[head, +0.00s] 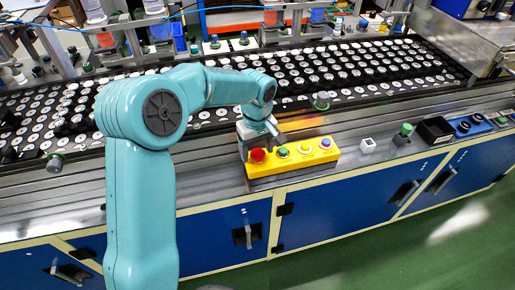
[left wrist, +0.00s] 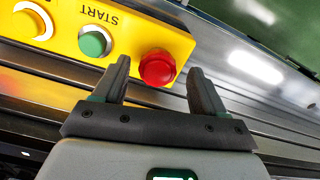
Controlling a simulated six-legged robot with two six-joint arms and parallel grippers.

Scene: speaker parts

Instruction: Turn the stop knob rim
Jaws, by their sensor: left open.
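The stop knob is a round red knob (head: 258,155) at the left end of a yellow control box (head: 312,162) on the metal ledge. In the left wrist view the red knob (left wrist: 157,68) shows between my fingertips, with a gap on each side. My left gripper (head: 259,143) is open above the knob end of the box, and its fingers point down toward it. The left gripper also shows in the left wrist view (left wrist: 160,67). Whether the fingertips reach down beside the knob rim is unclear. My right gripper is not in view.
A green button (head: 282,152) marked START sits beside the knob, with other round buttons further right. Trays of round parts (head: 340,66) lie behind.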

